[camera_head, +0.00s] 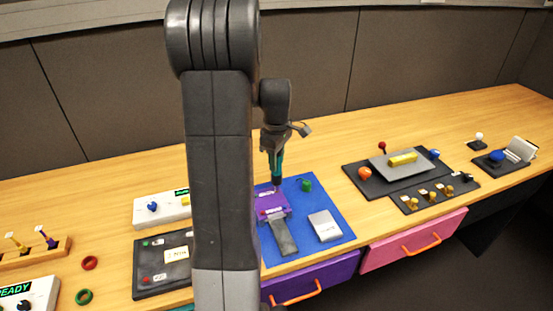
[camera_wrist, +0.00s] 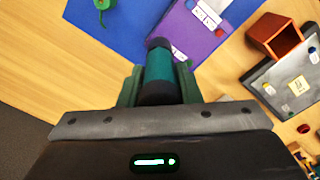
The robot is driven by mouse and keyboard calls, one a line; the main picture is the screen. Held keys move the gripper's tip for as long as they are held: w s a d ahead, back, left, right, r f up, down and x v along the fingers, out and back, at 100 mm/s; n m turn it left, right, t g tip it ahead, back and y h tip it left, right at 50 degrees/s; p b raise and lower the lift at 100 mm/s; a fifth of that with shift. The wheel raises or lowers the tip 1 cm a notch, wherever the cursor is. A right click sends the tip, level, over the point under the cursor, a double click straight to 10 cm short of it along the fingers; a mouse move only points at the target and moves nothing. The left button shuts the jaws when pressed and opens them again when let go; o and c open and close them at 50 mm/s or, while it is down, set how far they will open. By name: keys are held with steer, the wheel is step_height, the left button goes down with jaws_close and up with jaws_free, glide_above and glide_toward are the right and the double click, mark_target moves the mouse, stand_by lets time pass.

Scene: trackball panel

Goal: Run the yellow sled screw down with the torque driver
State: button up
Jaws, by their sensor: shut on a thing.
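My gripper (camera_head: 277,140) is shut on the teal torque driver (camera_head: 276,168), which points down close over the purple block (camera_head: 270,201) on the blue mat. In the wrist view the driver (camera_wrist: 158,72) stands between the two green jaws, and its far end hides its tip. The purple block (camera_wrist: 190,38) lies just beyond it, with small white labels. I cannot tell whether the tip touches anything. No yellow sled screw can be made out; a yellow bar (camera_head: 403,159) lies on a grey plate at right.
The blue mat (camera_head: 335,207) also holds a grey strip (camera_head: 283,237), a white box (camera_head: 325,226) and a green piece (camera_head: 306,186). An orange-brown open box (camera_wrist: 275,38) shows in the wrist view. Dark panels flank the mat; my arm hides part of the table.

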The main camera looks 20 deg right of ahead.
steer(key=shift+s+f, duration=0.1)
steer(key=shift+f, duration=0.05)
steer(key=shift+r+p, duration=2.5)
steer(key=shift+r, duration=0.65)
